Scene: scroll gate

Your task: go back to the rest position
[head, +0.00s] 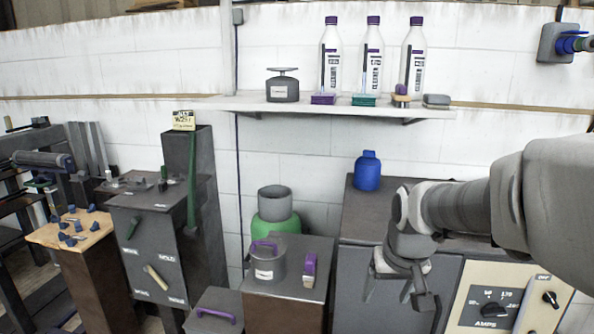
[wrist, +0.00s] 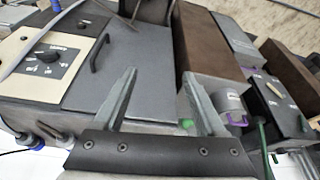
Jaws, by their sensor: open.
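My gripper (head: 397,293) hangs at the end of my arm at the right of the head view, in front of the dark cabinet (head: 365,275). Its fingers point down and are spread apart. In the wrist view my gripper (wrist: 165,95) shows two separate fingers with nothing between them. The dark cabinet panel with a handle (wrist: 125,65) lies beyond the fingers there. No object is held.
A beige AMPS panel (head: 490,310) stands right of my gripper. A blue bottle (head: 367,170) stands on the cabinet behind it. A grey pot with purple handle (head: 265,260) sits on a block to the left. A wall shelf (head: 330,104) holds several bottles.

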